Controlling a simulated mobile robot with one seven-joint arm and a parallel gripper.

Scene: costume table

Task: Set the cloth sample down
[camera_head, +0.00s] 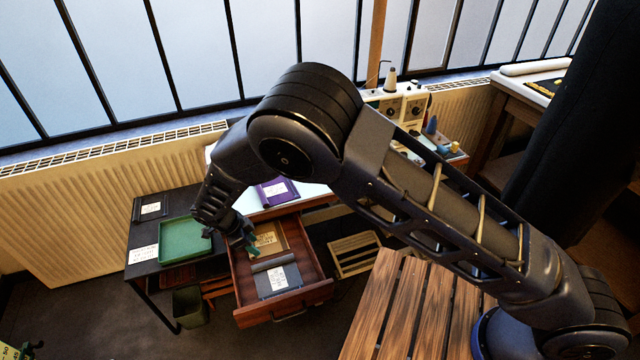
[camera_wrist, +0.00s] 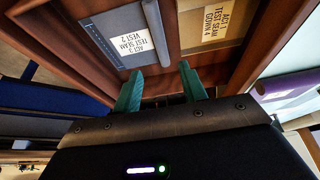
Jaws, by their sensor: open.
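My gripper (camera_head: 250,244) is over the left side of the open wooden drawer (camera_head: 290,311). Its teal fingers (camera_wrist: 162,85) are apart in the wrist view, with nothing seen between them but the drawer's wood. A grey cloth sample (camera_head: 263,287) lies flat in the drawer's front part, labelled "ACT 3 TEST SEAM VEST 2"; it also shows in the wrist view (camera_wrist: 102,47). A tan sample (camera_head: 279,246), labelled "ACT 1 TEST SEAM GOWN 4", lies behind it and shows in the wrist view (camera_wrist: 232,12). A purple sample (camera_head: 266,198) lies on the tabletop above the drawer.
A green tray (camera_head: 185,241), seemingly empty, sits on the dark side table (camera_head: 143,268) left of the drawer. A dark labelled sample (camera_head: 147,199) lies behind the tray. A bin (camera_head: 188,308) stands below. A slatted wooden surface (camera_head: 400,315) is at front right.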

